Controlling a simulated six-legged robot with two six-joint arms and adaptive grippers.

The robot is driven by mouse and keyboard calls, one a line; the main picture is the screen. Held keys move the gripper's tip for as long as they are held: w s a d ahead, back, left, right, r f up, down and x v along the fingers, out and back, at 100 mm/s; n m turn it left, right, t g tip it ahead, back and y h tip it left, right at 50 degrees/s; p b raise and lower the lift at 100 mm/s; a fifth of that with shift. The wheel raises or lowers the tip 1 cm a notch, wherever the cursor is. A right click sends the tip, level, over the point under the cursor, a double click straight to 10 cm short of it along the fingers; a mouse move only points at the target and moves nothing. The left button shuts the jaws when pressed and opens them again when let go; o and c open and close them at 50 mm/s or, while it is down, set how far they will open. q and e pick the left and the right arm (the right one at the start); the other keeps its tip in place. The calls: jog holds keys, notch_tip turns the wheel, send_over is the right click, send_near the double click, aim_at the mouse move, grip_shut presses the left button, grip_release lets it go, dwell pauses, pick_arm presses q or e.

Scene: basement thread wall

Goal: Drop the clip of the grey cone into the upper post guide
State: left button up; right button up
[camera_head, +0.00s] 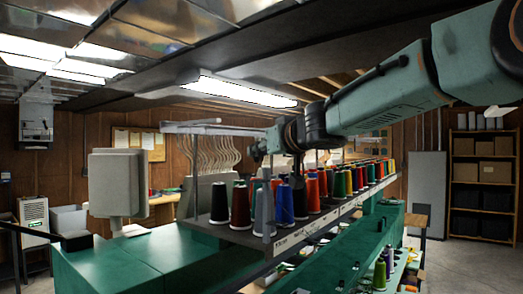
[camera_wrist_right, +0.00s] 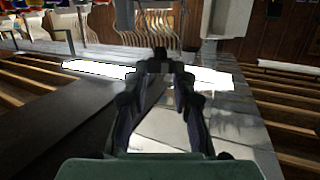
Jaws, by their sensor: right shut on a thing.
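My right gripper (camera_head: 262,149) reaches in from the right, above the row of thread cones. In the right wrist view its two dark fingers (camera_wrist_right: 160,66) come together at the tips on a small dark piece, which looks like the clip; its shape is too small to make out. The grey cone (camera_head: 264,212) stands upright at the near edge of the shelf, below the gripper. A pale horizontal bar (camera_head: 215,130) on a thin post is left of the gripper. I cannot tell which part is the upper post guide. My left gripper is not in view.
Several coloured cones, among them a dark red one (camera_head: 240,207) and a blue one (camera_head: 285,205), fill the long shelf. A green machine top (camera_head: 125,262) lies front left. A lamp (camera_head: 240,90) hangs overhead. Shelving with boxes (camera_head: 480,172) stands far right.

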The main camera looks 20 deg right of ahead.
jog(key=shift+s+a+f+b, duration=0.15)
jog(key=shift+f+b, duration=0.2)
jog(key=shift+f, duration=0.2)
jog(key=shift+f+b, duration=0.35)
jog(key=f+b, duration=0.1)
jog(key=f, duration=0.1)
jog(key=d+f+b, duration=0.1)
jog(key=shift+w+b, duration=0.35)
jog(key=shift+f, duration=0.2)
jog(key=shift+s+a+r, duration=0.1)
jog(key=shift+s+a, duration=0.1)
jog(key=shift+a, duration=0.1)
